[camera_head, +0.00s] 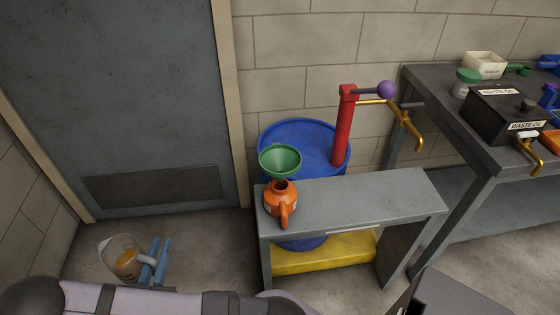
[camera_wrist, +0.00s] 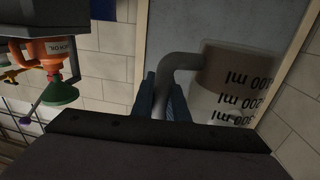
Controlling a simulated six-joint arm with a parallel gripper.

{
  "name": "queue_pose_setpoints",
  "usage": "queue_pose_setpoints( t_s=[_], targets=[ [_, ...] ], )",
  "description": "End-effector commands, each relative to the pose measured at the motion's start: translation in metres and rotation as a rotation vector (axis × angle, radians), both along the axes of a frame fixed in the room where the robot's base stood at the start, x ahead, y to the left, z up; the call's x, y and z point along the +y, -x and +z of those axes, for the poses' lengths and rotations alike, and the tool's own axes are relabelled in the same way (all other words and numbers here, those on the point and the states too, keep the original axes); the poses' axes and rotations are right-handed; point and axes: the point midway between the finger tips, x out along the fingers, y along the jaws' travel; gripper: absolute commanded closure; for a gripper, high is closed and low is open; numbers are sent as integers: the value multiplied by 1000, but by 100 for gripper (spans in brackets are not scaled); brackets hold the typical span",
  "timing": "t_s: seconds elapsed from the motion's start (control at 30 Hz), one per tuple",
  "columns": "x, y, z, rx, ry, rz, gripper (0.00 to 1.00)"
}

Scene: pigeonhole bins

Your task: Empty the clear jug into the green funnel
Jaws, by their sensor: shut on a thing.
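The clear jug (camera_head: 121,262) is at the lower left in the head view, held up roughly upright, with amber liquid in it. In the wrist view the jug (camera_wrist: 232,75) shows upside-down volume marks. My gripper (camera_head: 156,262) has blue fingers shut on the jug's handle; the fingers also flank the handle in the wrist view (camera_wrist: 163,95). The green funnel (camera_head: 280,160) stands at the mouth of an orange container (camera_head: 282,204), right of the jug and farther back. The funnel also shows in the wrist view (camera_wrist: 62,93). Its spout is mostly hidden.
The orange container stands on the left end of a grey bench (camera_head: 350,199). Behind are a blue drum (camera_head: 302,134) and a red pump (camera_head: 343,128) with a brass spout. A workbench with a black waste oil box (camera_head: 500,116) is at right. Floor between jug and bench is clear.

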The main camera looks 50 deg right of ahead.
Motion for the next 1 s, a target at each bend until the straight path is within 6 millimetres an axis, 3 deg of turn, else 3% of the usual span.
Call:
queue_pose_setpoints(
  t_s=[0.67,0.87,1.0],
  targets=[
    [5,3,-2,-2,0,11,100],
    [-6,3,12,-3,0,-19,100],
    [-25,4,34,-1,1,-71,100]
  ],
)
